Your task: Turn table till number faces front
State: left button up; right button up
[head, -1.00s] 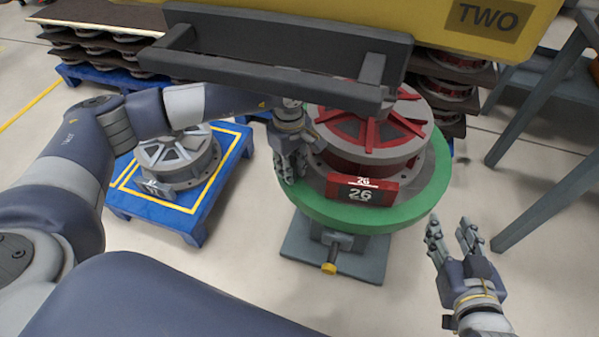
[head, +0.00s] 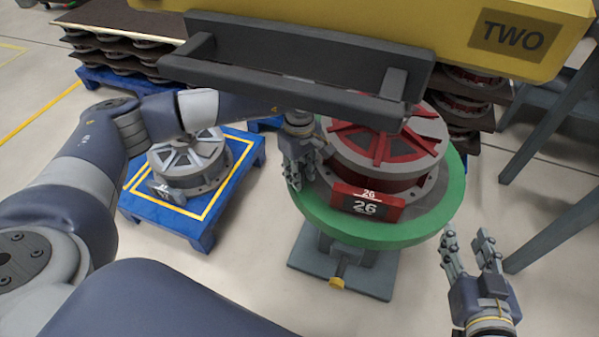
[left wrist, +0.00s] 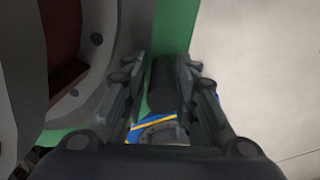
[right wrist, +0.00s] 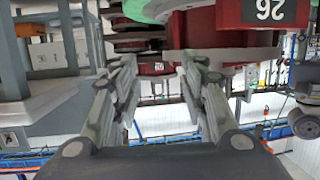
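The round turntable has a green rim (head: 317,222) and carries a red and grey wheel-like part (head: 385,150). A red block with the white number 26 (head: 367,206) sits at its front, its number toward the head camera; it shows upside down in the right wrist view (right wrist: 266,10). My left gripper (head: 297,180) is at the turntable's left edge. In the left wrist view its fingers (left wrist: 161,68) stand apart on either side of a dark cylindrical piece (left wrist: 165,85) beside the green rim; contact is unclear. My right gripper (head: 468,243) is open and empty at the turntable's right front.
A yellow hoist body marked TWO (head: 512,38) with a dark bar frame (head: 290,85) hangs over the turntable. A blue pallet (head: 215,222) with a grey wheel part (head: 190,165) stands left. Stacked parts stand behind. Grey legs (head: 545,120) rise at right.

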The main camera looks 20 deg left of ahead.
pick_arm(q)
jog(key=shift+w+a+r, duration=0.1)
jog(key=shift+w+a, duration=0.15)
jog(key=shift+a, duration=0.15)
jog(key=shift+s, duration=0.2)
jog(key=shift+d, duration=0.1)
notch_tip(320, 180, up, 12)
dwell(0.5)
